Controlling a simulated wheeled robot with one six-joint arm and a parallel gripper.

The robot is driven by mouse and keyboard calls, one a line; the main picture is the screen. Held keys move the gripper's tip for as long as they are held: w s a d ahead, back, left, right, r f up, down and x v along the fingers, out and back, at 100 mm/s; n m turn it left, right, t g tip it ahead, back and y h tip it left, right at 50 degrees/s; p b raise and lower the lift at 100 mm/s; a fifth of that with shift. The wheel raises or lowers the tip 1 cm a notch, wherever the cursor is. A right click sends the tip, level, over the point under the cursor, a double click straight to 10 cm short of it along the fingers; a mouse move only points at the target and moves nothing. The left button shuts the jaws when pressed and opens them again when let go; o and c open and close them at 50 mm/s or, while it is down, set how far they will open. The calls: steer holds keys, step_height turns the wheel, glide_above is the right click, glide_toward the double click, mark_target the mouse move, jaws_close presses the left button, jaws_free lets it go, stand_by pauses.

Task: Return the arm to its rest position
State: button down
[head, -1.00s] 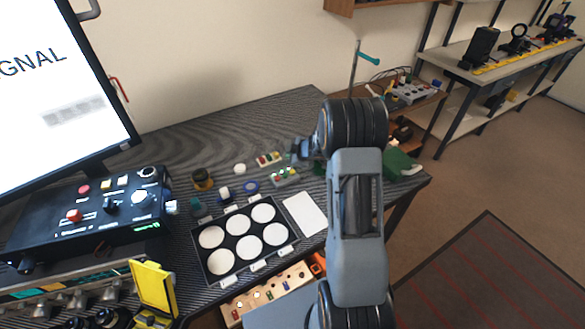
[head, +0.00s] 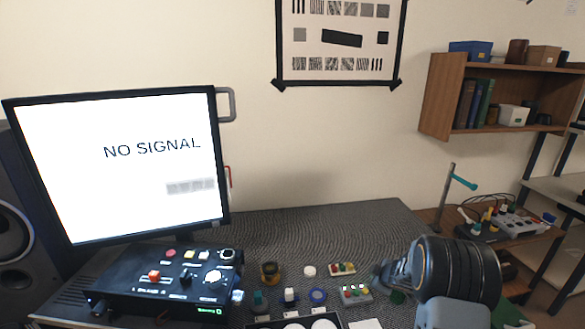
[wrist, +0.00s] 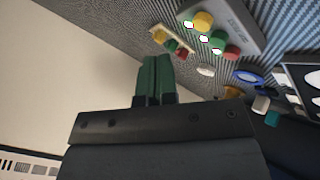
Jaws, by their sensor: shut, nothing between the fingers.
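My arm shows at the lower right in the head view, with its dark ringed joint (head: 458,270) over the right part of the bench. My gripper (wrist: 157,62) shows in the wrist view as two green fingers pressed together with nothing between them. It points toward the bench top, near a grey block with coloured buttons (wrist: 222,30) and a smaller button block (wrist: 172,42). In the head view the arm's own joint hides most of the gripper. The grey button block (head: 356,294) and smaller block (head: 341,268) lie just left of the arm.
A monitor (head: 120,165) reading NO SIGNAL and a black control box (head: 165,283) stand at the left. A white-welled tray (head: 262,323) sits at the bottom edge. Small parts, including a blue ring (head: 318,295), lie between. The rear bench top (head: 330,230) is clear.

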steer(key=s+d+r+m+g+h, duration=0.1)
steer(key=s+r+m+g+h, duration=0.1)
steer(key=s+r+m, duration=0.3)
steer(key=s+r+m+g+h, duration=0.1)
steer(key=s+m+g+h, duration=0.2)
steer(key=s, duration=0.5)
steer(key=s+a+r+m+y, duration=0.2)
steer(key=s+a+r+y, duration=0.2)
steer(key=s+a+r, duration=0.8)
steer(key=shift+s+a+r+m, duration=0.15)
steer(key=shift+s+a+m, duration=0.25)
steer(key=shift+s+a, duration=1.6)
steer(key=shift+w, duration=0.1)
